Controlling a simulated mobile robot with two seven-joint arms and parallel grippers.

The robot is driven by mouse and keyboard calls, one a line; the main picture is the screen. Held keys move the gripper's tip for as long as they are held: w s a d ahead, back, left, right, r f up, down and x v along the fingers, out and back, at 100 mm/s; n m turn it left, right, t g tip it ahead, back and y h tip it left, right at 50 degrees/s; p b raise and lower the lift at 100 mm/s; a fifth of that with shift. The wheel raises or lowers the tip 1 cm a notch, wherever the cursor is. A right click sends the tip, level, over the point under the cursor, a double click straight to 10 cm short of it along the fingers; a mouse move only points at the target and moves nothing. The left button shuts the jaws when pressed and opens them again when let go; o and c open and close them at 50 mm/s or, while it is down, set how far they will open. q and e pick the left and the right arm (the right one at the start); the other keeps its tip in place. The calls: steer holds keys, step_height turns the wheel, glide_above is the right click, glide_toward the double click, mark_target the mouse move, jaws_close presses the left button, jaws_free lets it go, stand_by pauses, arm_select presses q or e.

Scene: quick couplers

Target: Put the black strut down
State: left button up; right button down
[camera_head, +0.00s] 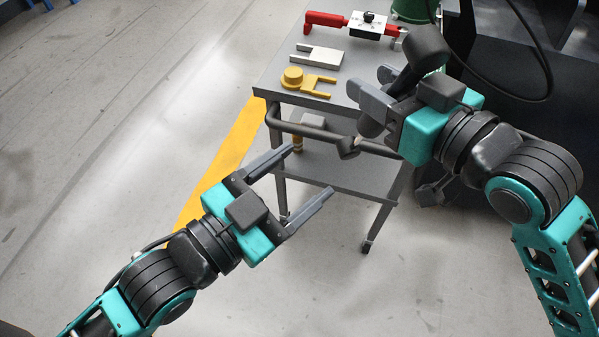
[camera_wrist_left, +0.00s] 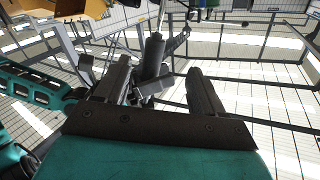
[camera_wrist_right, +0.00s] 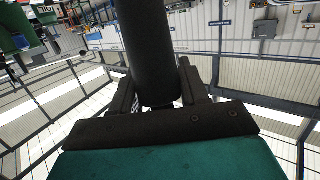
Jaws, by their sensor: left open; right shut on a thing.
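The black strut (camera_head: 427,48) is held in my right gripper (camera_head: 378,92), above the near right part of the grey cart. Its thick dark end sticks up past the gripper in the head view. In the right wrist view the strut (camera_wrist_right: 148,48) stands between the two fingers, which are shut on it. The gripper hides part of the strut in the head view. My left gripper (camera_head: 312,178) is open and empty, in front of the cart and to the left. Its fingers also show wide apart in the left wrist view (camera_wrist_left: 160,85).
The cart top (camera_head: 275,70) carries a yellow forked piece (camera_head: 292,78), a grey forked piece (camera_head: 318,57) and a red-handled fixture (camera_head: 330,19). A green container (camera_head: 413,10) stands at the back right. The cart's handle (camera_head: 300,130) runs along its near side.

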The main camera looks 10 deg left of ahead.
mark_target(367, 129)
arm_select(q)
steer(key=shift+m+h, duration=0.3)
steer(key=shift+m, duration=0.1)
steer(key=x, duration=0.4)
steer(key=r+x, duration=0.1)
steer(key=x, duration=0.2)
steer(key=s+d+x, duration=0.1)
steer(key=x, duration=0.3)
steer(key=shift+w+d+r, duration=0.25)
steer(key=shift+w+r, duration=0.1)
steer(key=shift+s, duration=0.1)
steer(key=c, duration=1.2)
steer(key=shift+d, duration=0.1)
jaws_close()
arm_select(e)
steer(key=c, duration=1)
jaws_free()
steer(key=shift+c, duration=0.2)
steer(key=o, duration=0.6)
steer(key=shift+c, duration=0.2)
steer(key=shift+r, duration=0.1)
